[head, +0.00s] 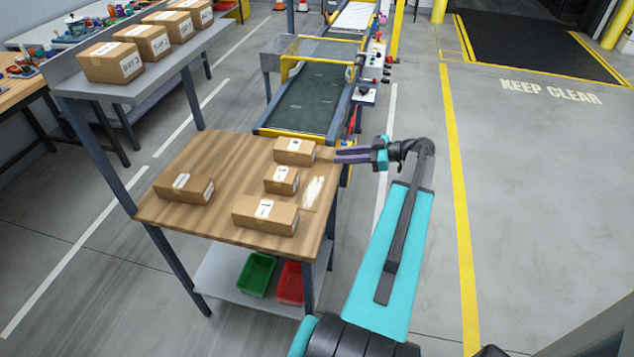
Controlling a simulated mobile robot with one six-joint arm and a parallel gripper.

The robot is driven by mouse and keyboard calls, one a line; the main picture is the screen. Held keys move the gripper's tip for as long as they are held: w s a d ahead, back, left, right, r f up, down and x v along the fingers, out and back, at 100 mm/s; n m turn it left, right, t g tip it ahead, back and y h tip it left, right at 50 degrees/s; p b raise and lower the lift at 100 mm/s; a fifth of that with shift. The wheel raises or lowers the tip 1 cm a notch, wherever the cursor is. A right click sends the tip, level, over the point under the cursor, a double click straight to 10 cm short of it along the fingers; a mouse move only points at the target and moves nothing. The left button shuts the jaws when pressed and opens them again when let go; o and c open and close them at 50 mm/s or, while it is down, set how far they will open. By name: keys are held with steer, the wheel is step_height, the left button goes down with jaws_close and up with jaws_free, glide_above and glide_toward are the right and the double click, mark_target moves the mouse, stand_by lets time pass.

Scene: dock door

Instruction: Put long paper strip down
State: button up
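My gripper (337,156) has purple fingers and points left at the right edge of the wooden table, close to the box at the table's far right corner. Its fingers are too small in view to tell whether they are open or shut, or whether they hold anything. A pale whitish patch (313,192) lies flat on the right part of the tabletop, right of a small box. It may be a paper strip, but I cannot tell for sure. No other long strip is clearly visible.
The wooden table (222,160) carries several cardboard boxes, including a long one (265,215) in front and one (185,188) at left. Green (257,274) and red (290,283) bins sit below. A conveyor (308,100) stands behind. The tabletop's middle is clear.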

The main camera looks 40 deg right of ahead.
steer(key=shift+w+a, duration=0.1)
steer(key=shift+w, duration=0.05)
steer(key=shift+f+p+x, duration=0.1)
steer(key=shift+p+x, duration=0.5)
steer(key=shift+x, duration=0.65)
steer(key=shift+f+p+x, duration=0.15)
steer(key=shift+p+x, duration=0.4)
steer(key=shift+x, duration=0.65)
jaws_close()
